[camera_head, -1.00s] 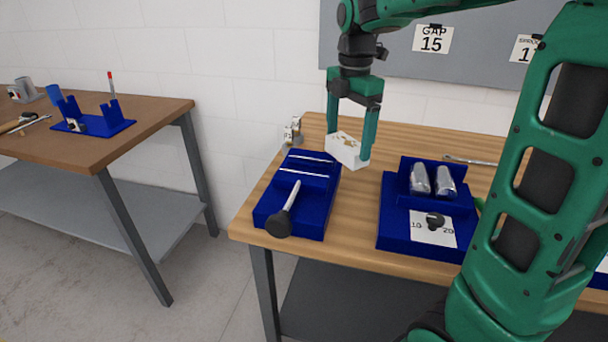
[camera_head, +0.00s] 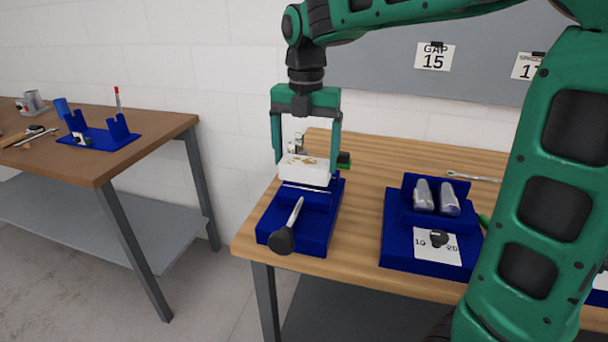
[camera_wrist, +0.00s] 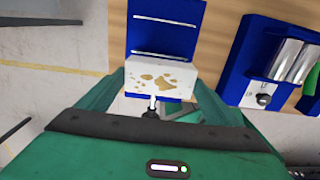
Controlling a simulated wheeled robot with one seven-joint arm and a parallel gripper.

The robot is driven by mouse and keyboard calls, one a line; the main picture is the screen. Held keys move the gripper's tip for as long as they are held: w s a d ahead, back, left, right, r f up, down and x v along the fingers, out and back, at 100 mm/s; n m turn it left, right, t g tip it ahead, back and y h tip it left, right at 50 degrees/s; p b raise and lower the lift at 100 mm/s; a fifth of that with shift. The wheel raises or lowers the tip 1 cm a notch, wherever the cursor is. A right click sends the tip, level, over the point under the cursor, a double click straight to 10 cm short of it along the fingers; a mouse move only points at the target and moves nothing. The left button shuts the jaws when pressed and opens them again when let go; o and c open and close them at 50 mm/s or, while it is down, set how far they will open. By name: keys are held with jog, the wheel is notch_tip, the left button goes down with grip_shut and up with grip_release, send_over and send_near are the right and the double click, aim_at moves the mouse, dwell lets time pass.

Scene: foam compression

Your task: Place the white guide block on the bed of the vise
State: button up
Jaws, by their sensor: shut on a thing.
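The white guide block (camera_head: 305,170) has tan marks on its upper face. My gripper (camera_head: 306,163) is shut on it, with one finger at each end. In the head view the block is over the rear part of the blue vise (camera_head: 294,232). I cannot tell whether it touches the vise. In the wrist view the block (camera_wrist: 160,78) sits between my fingers and covers part of the blue vise (camera_wrist: 165,37). The vise has two bright rods across it and a screw handle with a black knob (camera_head: 281,240) at its front.
To the right stands a blue fixture (camera_head: 395,233) with two metal cylinders and a white scale card (camera_head: 437,246). The wooden table (camera_head: 357,225) is clear between vise and fixture. A second table (camera_head: 155,122) stands at left.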

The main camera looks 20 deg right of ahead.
jog(key=shift+w+d+f, duration=0.5)
jog(key=shift+w+f, duration=0.3)
jog(key=shift+f, duration=0.45)
jog(key=shift+w+d+f, duration=0.5)
jog(key=shift+w+f, duration=0.35)
jog(key=shift+f, duration=0.35)
jog(key=shift+w+d+f, duration=0.5)
jog(key=shift+w+f, duration=0.3)
jog(key=shift+f, duration=0.45)
jog(key=o, duration=1.2)
jog(key=shift+f, duration=0.15)
notch_tip(320, 180, up, 12)
